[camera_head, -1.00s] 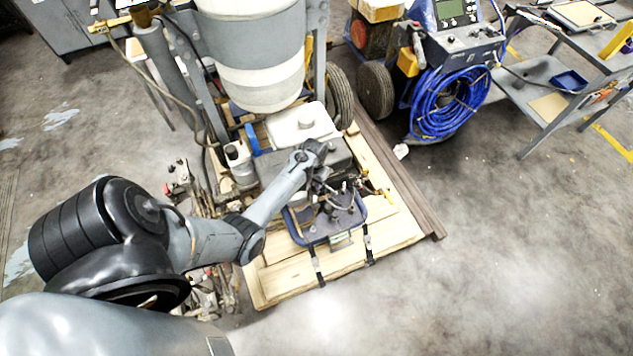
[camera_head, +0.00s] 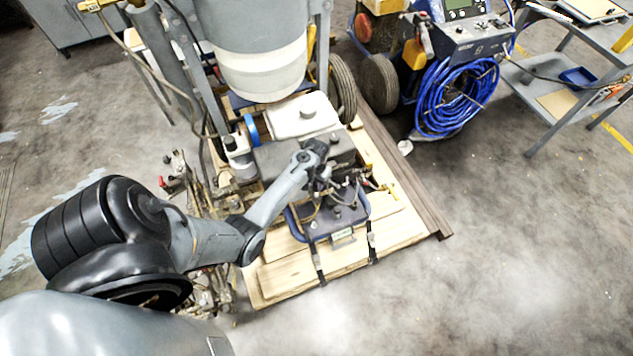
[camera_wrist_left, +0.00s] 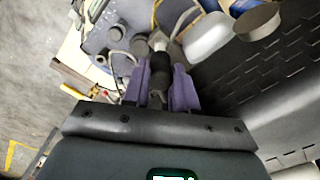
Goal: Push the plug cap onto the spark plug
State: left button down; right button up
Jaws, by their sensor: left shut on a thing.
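My left gripper (camera_wrist_left: 158,88) shows in the left wrist view with its two purple fingers shut on a dark cylindrical plug cap (camera_wrist_left: 160,68). A light metal part, likely the spark plug (camera_wrist_left: 158,41), lies directly beyond the cap's far end. I cannot tell whether the cap touches or covers it. In the head view the left gripper (camera_head: 324,182) is small and dark at the front of the engine, above a blue-framed plate (camera_head: 338,228). The cap and plug are too small to tell there. My right gripper is in neither view.
The line striper's white tank (camera_head: 258,70) stands behind the engine. The engine's white fuel tank (camera_head: 302,115) is close behind the wrist. A wooden pallet (camera_head: 290,275) lies underneath. A blue hose coil (camera_head: 455,98) and a grey cart (camera_head: 565,85) stand right. The floor at lower right is clear.

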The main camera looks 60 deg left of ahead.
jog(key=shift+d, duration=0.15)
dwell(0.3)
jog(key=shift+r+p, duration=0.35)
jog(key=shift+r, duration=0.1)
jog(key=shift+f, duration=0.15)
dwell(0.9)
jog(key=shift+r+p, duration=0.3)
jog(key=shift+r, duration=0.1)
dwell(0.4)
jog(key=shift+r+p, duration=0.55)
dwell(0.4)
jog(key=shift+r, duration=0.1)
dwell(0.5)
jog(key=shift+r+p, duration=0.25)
jog(key=shift+p, duration=0.1)
dwell(0.4)
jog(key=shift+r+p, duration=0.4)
dwell(2.5)
